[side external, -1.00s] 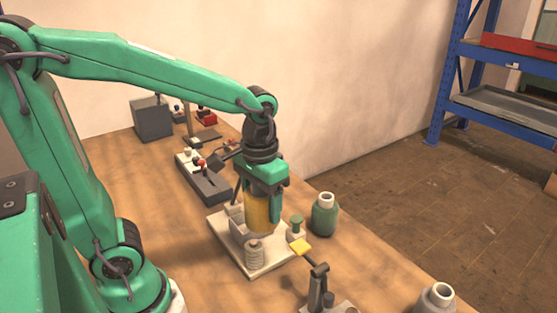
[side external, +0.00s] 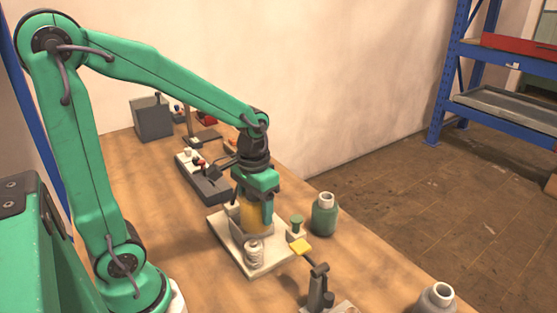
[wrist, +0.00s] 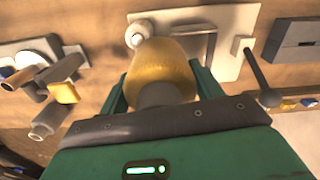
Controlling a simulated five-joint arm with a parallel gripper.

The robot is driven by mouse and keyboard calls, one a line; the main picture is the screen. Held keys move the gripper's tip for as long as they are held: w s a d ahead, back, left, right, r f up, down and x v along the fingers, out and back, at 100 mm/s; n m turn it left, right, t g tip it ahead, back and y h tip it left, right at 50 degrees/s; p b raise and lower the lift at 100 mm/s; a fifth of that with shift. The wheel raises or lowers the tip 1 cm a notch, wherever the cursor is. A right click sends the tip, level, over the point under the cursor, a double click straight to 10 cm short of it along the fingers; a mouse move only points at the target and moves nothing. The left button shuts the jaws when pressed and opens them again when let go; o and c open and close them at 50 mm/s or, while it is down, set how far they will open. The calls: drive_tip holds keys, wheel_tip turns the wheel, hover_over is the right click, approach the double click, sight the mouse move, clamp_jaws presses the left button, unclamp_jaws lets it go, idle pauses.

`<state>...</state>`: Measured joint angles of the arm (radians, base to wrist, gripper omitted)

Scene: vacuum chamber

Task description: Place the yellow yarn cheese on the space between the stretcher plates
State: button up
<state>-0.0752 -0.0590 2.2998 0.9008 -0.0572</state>
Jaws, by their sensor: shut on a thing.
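The yellow yarn cheese (side external: 253,211) is held upright in my gripper (side external: 256,212), whose jaws are closed on its sides. The wrist view shows the same yarn cheese (wrist: 160,68) between the green fingers. Its lower part is behind the pale grey stretcher plates (side external: 237,226) on a cream base board (side external: 224,247). The yarn cheese appears to be down between the plates. Whether its underside touches the base is hidden. In the wrist view, the base board (wrist: 238,18) is beyond the yarn cheese.
A pale ribbed spool (side external: 254,254) stands at the board's front, close to the plates. A green bottle (side external: 325,215) stands beyond. A control box (side external: 204,183) is behind on the left.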

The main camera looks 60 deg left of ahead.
drive_tip(key=shift+w+a+f, duration=0.3)
drive_tip(key=shift+a+f, duration=0.65)
drive_tip(key=shift+f, duration=0.35)
drive_tip(key=shift+w+a+f, duration=0.25)
drive_tip(key=shift+a+f, duration=0.75)
drive_tip(key=shift+f, duration=0.25)
drive_tip(key=shift+w+a+f, duration=0.3)
drive_tip(key=shift+a+f, duration=0.65)
drive_tip(key=shift+f, duration=0.35)
drive_tip(key=shift+f, duration=0.1)
drive_tip(key=o, duration=1)
drive_tip(key=shift+o, duration=0.2)
wheel_tip(320, 180, up, 12)
drive_tip(key=shift+r, duration=0.2)
